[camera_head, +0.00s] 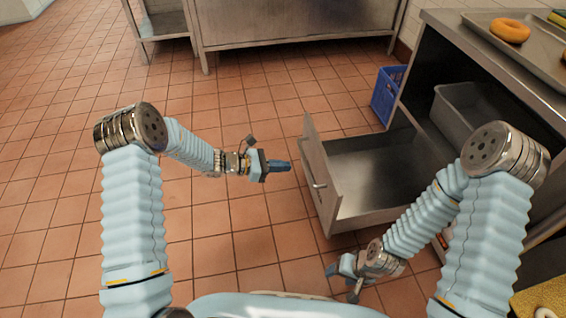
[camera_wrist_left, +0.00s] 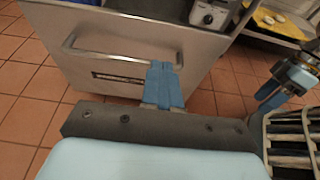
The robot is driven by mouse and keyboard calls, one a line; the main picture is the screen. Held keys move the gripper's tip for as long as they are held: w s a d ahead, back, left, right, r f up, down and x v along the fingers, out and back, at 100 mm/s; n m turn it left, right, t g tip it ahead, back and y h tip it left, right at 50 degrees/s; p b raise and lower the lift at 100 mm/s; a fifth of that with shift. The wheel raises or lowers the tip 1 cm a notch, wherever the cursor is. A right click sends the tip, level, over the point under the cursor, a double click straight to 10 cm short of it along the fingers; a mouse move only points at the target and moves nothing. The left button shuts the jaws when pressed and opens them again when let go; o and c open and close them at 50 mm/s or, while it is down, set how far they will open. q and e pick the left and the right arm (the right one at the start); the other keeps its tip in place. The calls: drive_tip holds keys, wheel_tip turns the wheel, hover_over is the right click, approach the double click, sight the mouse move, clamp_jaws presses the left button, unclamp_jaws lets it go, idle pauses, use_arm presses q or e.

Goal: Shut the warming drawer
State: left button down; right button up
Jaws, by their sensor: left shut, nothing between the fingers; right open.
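The warming drawer (camera_head: 372,172) is pulled out from under the metal counter at the right, and its inside looks empty. Its front panel (camera_head: 315,172) carries a bar handle (camera_head: 317,172). In the left wrist view the drawer front (camera_wrist_left: 120,30) and its handle (camera_wrist_left: 100,52) fill the upper part. My left gripper (camera_head: 288,166) is shut and empty, a little to the left of the drawer front; its blue fingers (camera_wrist_left: 165,82) show in the wrist view near the handle's right end. My right gripper (camera_head: 340,277) is open, low in front of the drawer's near side.
A blue crate (camera_head: 386,95) stands on the floor behind the drawer. A tray (camera_head: 485,38) with a bagel (camera_head: 510,31) lies on the counter, above a metal bin (camera_head: 460,110). The tiled floor left of the drawer is clear.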

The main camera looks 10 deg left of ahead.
use_arm(q)
approach(324, 166)
drive_tip(key=x, duration=0.5)
drive_tip(key=shift+w+d+f, duration=0.1)
drive_tip(key=shift+f, duration=0.15)
drive_tip(key=shift+w+d, duration=0.2)
drive_tip(key=shift+d, duration=0.35)
use_arm(e)
drive_tip(key=shift+f, duration=0.2)
